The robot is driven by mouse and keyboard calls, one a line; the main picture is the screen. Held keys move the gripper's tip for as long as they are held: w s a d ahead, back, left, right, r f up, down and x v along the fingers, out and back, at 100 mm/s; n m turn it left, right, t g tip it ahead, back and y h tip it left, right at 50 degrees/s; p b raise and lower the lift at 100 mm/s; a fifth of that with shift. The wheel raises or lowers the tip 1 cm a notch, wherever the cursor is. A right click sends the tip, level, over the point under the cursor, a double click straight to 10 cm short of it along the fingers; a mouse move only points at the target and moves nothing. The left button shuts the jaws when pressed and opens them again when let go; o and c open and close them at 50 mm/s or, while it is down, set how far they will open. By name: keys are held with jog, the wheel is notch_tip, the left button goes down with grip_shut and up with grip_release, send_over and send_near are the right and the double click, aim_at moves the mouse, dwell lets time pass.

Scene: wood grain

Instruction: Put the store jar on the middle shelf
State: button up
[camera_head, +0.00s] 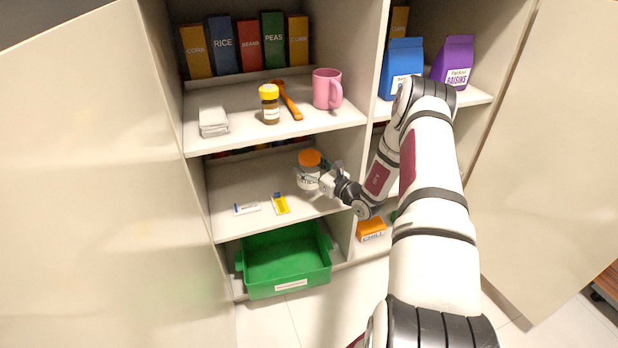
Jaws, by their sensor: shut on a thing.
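The store jar (308,180) is a pale, labelled jar with an orange lid. My gripper (322,180) is shut on it from the right. The jar is upright, inside the opening over the middle shelf (235,190), towards the right end. I cannot tell whether its base touches the shelf. The gripper fingers hide part of the jar's right side.
A small white-blue item (246,208) and a yellow item (280,203) lie on the middle shelf's front. The upper shelf holds a yellow-capped bottle (269,104), an orange tool (290,101) and a pink mug (326,89). A green crate (287,265) stands below.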

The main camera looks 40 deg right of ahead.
jog(key=shift+f+b, duration=0.75)
jog(key=shift+f, duration=0.95)
jog(key=shift+f, duration=0.1)
jog(key=o, duration=1.5)
jog(key=shift+f, duration=0.1)
jog(key=shift+c, duration=0.2)
jog(key=shift+r, duration=0.25)
jog(key=s+d+p, duration=0.1)
jog(key=s+p, duration=0.1)
jog(key=s, duration=1)
jog(key=shift+d+p, duration=0.15)
jog(key=shift+p, duration=0.2)
jog(key=shift+f, duration=0.1)
